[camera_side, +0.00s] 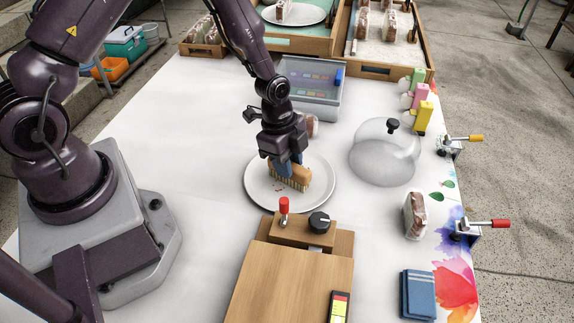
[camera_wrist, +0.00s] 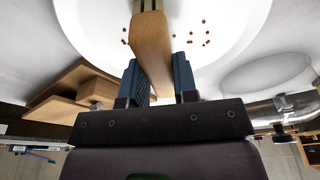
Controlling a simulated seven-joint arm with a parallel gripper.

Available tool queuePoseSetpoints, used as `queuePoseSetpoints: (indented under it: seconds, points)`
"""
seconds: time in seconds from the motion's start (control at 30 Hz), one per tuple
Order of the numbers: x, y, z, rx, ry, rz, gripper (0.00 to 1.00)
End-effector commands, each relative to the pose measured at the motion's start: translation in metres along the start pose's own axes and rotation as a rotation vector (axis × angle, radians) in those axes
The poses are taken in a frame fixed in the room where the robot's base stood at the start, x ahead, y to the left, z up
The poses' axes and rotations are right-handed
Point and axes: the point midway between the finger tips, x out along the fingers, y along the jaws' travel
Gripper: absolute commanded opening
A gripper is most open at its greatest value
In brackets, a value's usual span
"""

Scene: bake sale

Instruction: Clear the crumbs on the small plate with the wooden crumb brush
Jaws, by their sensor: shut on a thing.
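My gripper (camera_side: 285,160) is shut on the wooden crumb brush (camera_side: 301,178), with its blue fingers on either side of the wooden block. The brush is bristles down over the small white plate (camera_side: 322,190); whether the bristles touch it I cannot tell. In the wrist view my gripper (camera_wrist: 160,82) holds the brush (camera_wrist: 151,45) above the white plate (camera_wrist: 100,28). Dark brown crumbs (camera_wrist: 205,35) lie on the plate, several on one side of the brush and a few on the other (camera_wrist: 124,36).
A clear dome (camera_side: 383,160) is to the right, a clear bin (camera_side: 312,95) behind. A wrapped slice (camera_side: 414,215) and blue cloths (camera_side: 418,295) lie right. The table left of the plate is clear.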

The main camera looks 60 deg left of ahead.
Motion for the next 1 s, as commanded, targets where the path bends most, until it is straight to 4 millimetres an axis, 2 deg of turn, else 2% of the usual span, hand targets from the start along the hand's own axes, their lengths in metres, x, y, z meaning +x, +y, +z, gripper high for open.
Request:
queuePoseSetpoints:
  seconds: [0.4,0.47,0.5,0.57,1.0]
  points:
    - [-0.003,-0.036,0.016,-0.003,0.0,-0.003,0.05]
    - [-0.004,-0.035,0.015,-0.001,0.0,-0.001,0.05]
    - [-0.018,-0.036,0.012,0.001,0.001,-0.008,0.05]
    - [-0.032,-0.035,0.009,0.001,0.0,-0.009,0.05]
    - [-0.068,-0.034,0.001,0.0,0.0,-0.005,0.05]
